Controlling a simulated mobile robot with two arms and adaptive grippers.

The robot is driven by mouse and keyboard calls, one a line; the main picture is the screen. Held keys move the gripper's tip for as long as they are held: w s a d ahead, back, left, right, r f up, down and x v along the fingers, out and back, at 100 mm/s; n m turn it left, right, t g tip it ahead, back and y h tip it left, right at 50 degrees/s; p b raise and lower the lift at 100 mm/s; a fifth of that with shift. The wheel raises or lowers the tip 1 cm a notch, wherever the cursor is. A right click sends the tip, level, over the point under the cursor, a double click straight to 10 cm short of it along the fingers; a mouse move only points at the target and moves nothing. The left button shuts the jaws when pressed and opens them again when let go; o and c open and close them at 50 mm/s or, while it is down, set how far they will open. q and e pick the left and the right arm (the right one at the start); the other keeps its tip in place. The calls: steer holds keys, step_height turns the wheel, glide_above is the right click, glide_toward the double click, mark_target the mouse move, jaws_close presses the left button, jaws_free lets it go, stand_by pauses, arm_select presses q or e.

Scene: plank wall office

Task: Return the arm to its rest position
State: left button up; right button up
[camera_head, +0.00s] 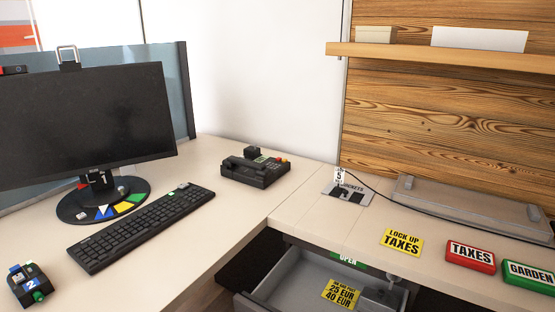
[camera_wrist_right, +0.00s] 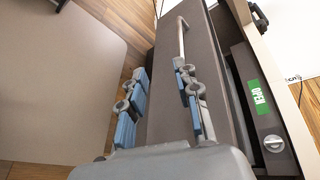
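My right gripper (camera_wrist_right: 160,70) shows in the right wrist view, its two blue-padded fingers apart with no object held between them. The grey drawer front (camera_wrist_right: 170,115) lies beyond the fingers, and its bar handle (camera_wrist_right: 182,38) runs behind the right-hand finger. I cannot tell whether the finger touches the handle. In the head view the drawer (camera_head: 309,268) is pulled out below the desk, with a yellow "25 EUR 40 EUR" label (camera_head: 341,293) inside. Neither gripper shows in the head view, and my left gripper is in no view.
The desk carries a monitor (camera_head: 85,120), keyboard (camera_head: 140,228), black phone (camera_head: 255,171), grey tray (camera_head: 460,207), a "TAXES" block (camera_head: 470,256) and a "GARDEN" block (camera_head: 530,276). A wooden shelf (camera_head: 440,58) hangs above.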

steer(key=s+d+f+n+g+h, duration=0.3)
steer(key=s+f+n, duration=0.15)
steer(key=f, duration=0.35)
steer(key=s+d+f+n+g+h, duration=0.25)
steer(key=f+n, duration=0.35)
steer(key=f, duration=0.3)
steer(key=s+d+f+n+g+h, duration=0.2)
steer(key=s+f+n+g+h, duration=0.15)
steer(key=s+f+n, duration=0.35)
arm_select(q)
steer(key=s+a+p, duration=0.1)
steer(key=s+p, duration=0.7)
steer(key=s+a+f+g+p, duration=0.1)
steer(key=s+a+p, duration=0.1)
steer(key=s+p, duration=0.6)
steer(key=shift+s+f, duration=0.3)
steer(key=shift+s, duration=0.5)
arm_select(e)
steer(key=s+d+f, duration=0.1)
steer(key=s, duration=0.6)
steer(key=s+d+f+g, duration=0.1)
steer(key=s+d, duration=0.1)
steer(key=s, duration=0.6)
steer(key=shift+s+d+f+m, duration=0.15)
steer(key=shift+d+m, duration=0.15)
steer(key=shift+m, duration=0.15)
